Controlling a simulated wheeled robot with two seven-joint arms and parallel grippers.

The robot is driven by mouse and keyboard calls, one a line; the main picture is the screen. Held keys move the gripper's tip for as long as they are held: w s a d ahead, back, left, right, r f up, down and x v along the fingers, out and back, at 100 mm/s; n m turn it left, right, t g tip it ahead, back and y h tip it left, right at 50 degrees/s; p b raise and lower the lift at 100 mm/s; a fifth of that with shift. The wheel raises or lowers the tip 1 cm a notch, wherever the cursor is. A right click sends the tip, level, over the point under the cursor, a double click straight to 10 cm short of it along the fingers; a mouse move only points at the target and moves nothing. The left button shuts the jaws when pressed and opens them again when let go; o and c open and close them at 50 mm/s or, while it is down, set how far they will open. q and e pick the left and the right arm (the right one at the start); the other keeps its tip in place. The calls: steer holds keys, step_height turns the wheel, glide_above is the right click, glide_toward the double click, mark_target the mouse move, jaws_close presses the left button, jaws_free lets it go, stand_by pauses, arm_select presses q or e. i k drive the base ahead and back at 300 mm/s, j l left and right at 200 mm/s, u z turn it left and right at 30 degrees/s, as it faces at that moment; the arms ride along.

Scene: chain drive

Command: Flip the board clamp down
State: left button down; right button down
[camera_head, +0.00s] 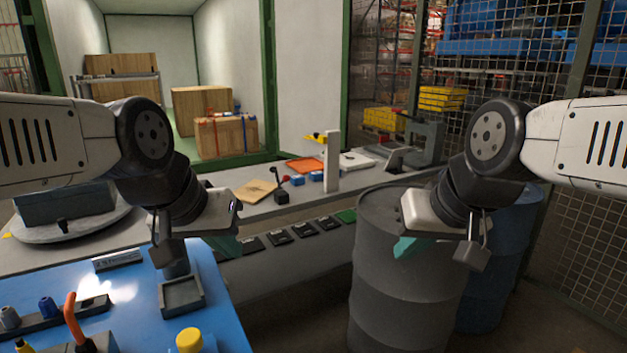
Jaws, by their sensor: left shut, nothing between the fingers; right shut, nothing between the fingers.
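An orange lever handle (71,318) stands upright, slightly tilted, on a dark base at the lower left of the blue tabletop (130,285); it looks like a clamp handle. Its lower part is cut off by the picture edge. A small black lever device (281,193) also stands on the grey bench beside a flat wooden board; I cannot tell which one is the board clamp. My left gripper (228,247) is shut and empty, above and right of the orange handle. My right gripper (406,248) is shut and empty in front of a grey drum, far from both.
A grey drum (405,295) and a blue drum (490,290) stand at the right. The blue tabletop holds a square grey tray (181,296), a yellow-capped item (189,341) and a rack (45,318). A grey round turntable (80,232) is at the left.

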mark_target(286, 178)
steer(key=i+l, duration=0.4)
steer(key=l, duration=0.15)
steer(key=i+l, duration=0.4)
steer(key=l, duration=0.15)
steer(key=i+l, duration=0.4)
steer(key=l, duration=0.15)
